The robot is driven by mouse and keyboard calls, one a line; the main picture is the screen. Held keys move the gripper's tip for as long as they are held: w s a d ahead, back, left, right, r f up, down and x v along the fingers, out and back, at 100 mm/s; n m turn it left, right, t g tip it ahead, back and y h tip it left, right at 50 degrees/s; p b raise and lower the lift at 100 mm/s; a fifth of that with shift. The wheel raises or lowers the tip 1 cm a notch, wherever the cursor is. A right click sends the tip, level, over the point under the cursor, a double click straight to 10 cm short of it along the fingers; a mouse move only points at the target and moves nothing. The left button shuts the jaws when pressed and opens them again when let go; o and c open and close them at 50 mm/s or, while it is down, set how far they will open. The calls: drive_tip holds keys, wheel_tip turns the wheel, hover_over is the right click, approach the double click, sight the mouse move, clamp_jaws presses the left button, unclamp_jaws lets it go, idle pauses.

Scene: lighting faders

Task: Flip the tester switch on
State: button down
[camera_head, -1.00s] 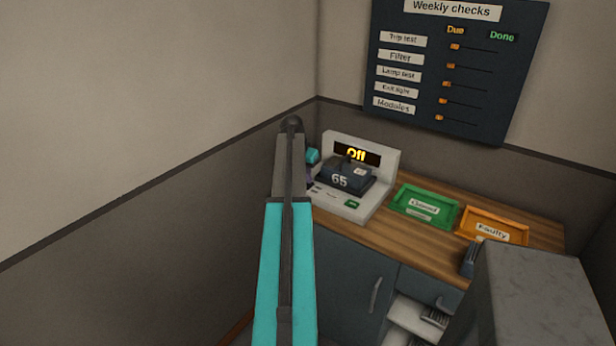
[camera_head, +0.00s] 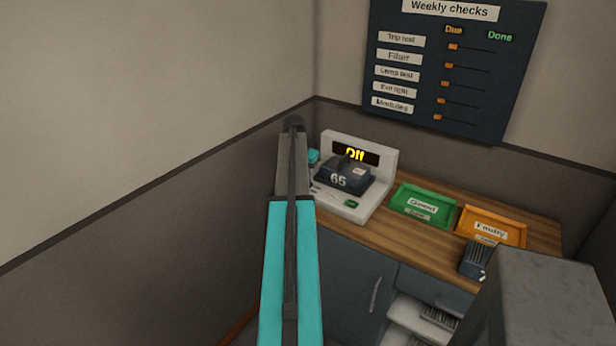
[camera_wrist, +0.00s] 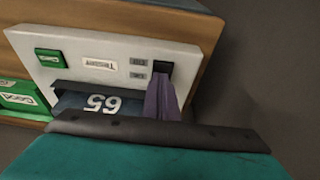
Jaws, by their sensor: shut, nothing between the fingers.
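The tester (camera_head: 374,206) is a white box on the counter, with its display (camera_head: 356,155) reading "Off". A dark module marked 65 (camera_head: 338,180) sits in it. In the wrist view the tester (camera_wrist: 110,48) appears upside down, with a small black square (camera_wrist: 162,68), probably the switch, beside two small grey labels. My gripper (camera_wrist: 161,82) is shut and empty, its purple fingers pointing at the black square and overlapping its edge. I cannot tell whether they touch it. In the head view my arm hides most of the gripper and that side of the tester.
A green tray (camera_head: 400,203) and an orange tray (camera_head: 466,220) stand right of the tester on the wooden counter (camera_head: 400,236). A dark module (camera_head: 474,261) lies near the front edge. A "Weekly checks" board (camera_head: 420,125) hangs behind. The wall is close on the left.

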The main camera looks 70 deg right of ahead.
drive_tip(key=shift+w+a+f, duration=0.2)
drive_tip(key=shift+a+f, duration=0.05)
drive_tip(key=shift+a, duration=0.15)
drive_tip(key=shift+r, duration=0.1)
drive_tip(key=shift+w+r+p, duration=0.1)
drive_tip(key=shift+r+p, duration=0.2)
drive_tip(key=shift+r, duration=0.1)
drive_tip(key=v, duration=0.1)
drive_tip(key=p+v, duration=0.2)
drive_tip(key=shift+d+r, duration=0.25)
drive_tip(key=shift+r, duration=0.05)
drive_tip(key=b+v, duration=0.2)
drive_tip(key=v, duration=0.7)
drive_tip(key=shift+a+r+b, duration=0.3)
drive_tip(key=shift+a+b, duration=0.05)
